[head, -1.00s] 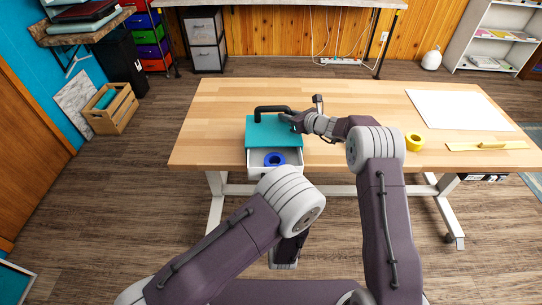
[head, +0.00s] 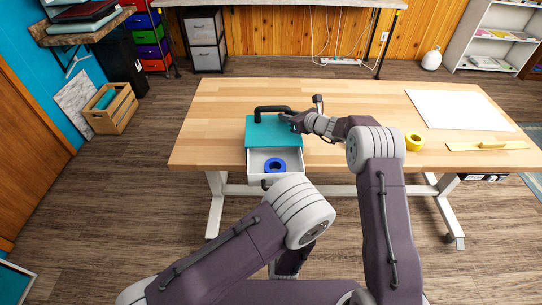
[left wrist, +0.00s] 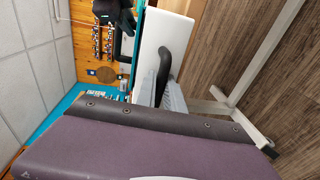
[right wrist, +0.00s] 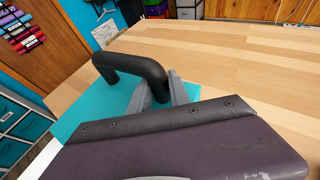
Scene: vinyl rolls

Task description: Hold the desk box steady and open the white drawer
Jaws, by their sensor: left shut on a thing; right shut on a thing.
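The desk box has a teal top (head: 265,132) with a black carrying handle (head: 271,109), and it stands on the wooden table near its front edge. Its white drawer (head: 258,164) is pulled out toward me, with a blue ring-shaped roll (head: 274,166) inside. My right gripper (head: 293,118) is shut on the carrying handle; its fingers (right wrist: 162,94) clasp the handle's end in the right wrist view. My left gripper (left wrist: 170,92) is shut on the drawer's black pull (left wrist: 164,64), against the white front (left wrist: 166,32). In the head view my left forearm hides this gripper.
A yellow roll (head: 414,141), a white sheet (head: 458,110) and a yellow flat tool (head: 487,146) lie on the right of the table (head: 225,105). The table's left part is clear. A wooden crate (head: 111,110) stands on the floor at left.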

